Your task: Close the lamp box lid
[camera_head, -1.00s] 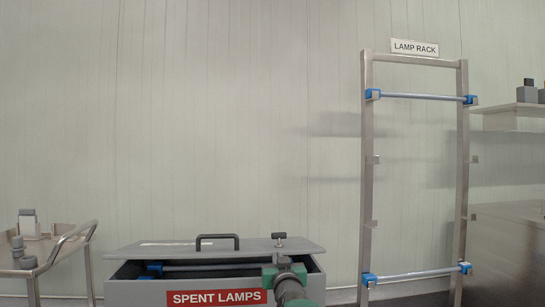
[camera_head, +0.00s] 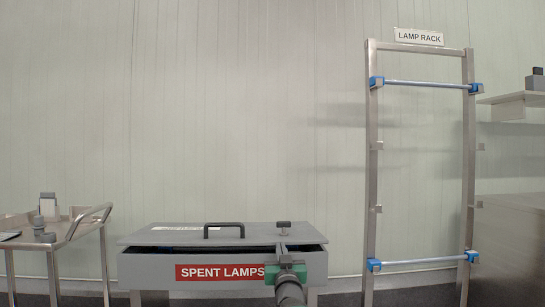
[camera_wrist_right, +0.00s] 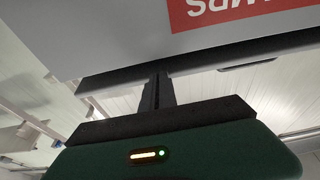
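The grey lamp box (camera_head: 150,268), marked SPENT LAMPS, stands low in the head view. Its flat grey lid (camera_head: 180,236) has a black handle (camera_head: 224,229) and a small knob (camera_head: 284,225). The lid lies over the box, with a dark gap showing under its front edge and at the right end. My right gripper (camera_head: 284,256), with a green body, is at the box's front right, its narrow fingers reaching up near the lid's front edge. In the right wrist view its dark fingers (camera_wrist_right: 157,92) look together, with nothing visible between them. Contact with the lid cannot be told. My left gripper is out of view.
A lamp rack (camera_head: 372,180) holding blue-ended lamps stands right of the box. A metal trolley (camera_head: 75,228) with small items stands at the left. A shelf (camera_head: 515,103) and a steel cabinet (camera_head: 510,240) are at the far right.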

